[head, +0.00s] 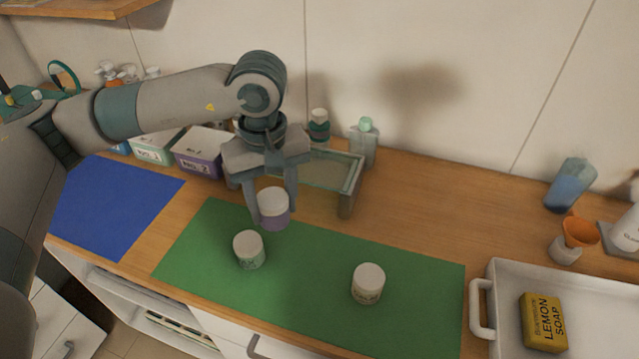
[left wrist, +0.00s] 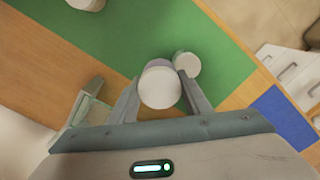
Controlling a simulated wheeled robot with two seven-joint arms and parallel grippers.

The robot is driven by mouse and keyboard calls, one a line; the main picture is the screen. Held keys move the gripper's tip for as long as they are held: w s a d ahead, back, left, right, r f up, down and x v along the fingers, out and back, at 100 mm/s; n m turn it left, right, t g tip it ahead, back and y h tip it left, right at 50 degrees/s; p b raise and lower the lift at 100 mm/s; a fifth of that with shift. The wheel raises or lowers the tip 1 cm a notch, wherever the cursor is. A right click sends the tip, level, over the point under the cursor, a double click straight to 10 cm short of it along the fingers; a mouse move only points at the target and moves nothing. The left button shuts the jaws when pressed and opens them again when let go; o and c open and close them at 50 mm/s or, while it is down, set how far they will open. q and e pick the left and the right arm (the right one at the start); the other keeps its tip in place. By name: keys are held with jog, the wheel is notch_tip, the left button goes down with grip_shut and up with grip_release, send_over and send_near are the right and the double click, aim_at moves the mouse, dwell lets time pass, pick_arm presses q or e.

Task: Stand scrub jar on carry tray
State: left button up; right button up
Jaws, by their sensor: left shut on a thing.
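My left gripper (head: 272,213) is shut on a white-lidded jar with a purple body (head: 273,210), upright over the green mat. In the left wrist view the lid of this held jar (left wrist: 159,86) sits between the fingers and looks larger than the other lids, so it seems raised. A green-bodied jar (head: 249,251) stands on the mat just in front of it. A third pale jar (head: 368,284) stands farther right on the mat. No label tells which is the scrub jar. The white carry tray (head: 489,290) is at the right, with a handle on its near left side.
A yellow lemon soap box (head: 544,321) lies in the tray. A glass-sided open box (head: 350,190), labelled bins (head: 200,150) and bottles stand behind the gripper. A blue mat (head: 115,205) is left. The mat's right end is clear.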

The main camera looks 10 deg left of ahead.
pick_arm(q)
jog(key=shift+w+a+r+m, duration=0.1)
jog(key=shift+a+r+m, duration=0.1)
jog(key=shift+a+m, duration=1.35)
jog(key=shift+a+r+m, duration=0.15)
jog(key=shift+a+m, duration=1.15)
jog(key=shift+m, duration=0.45)
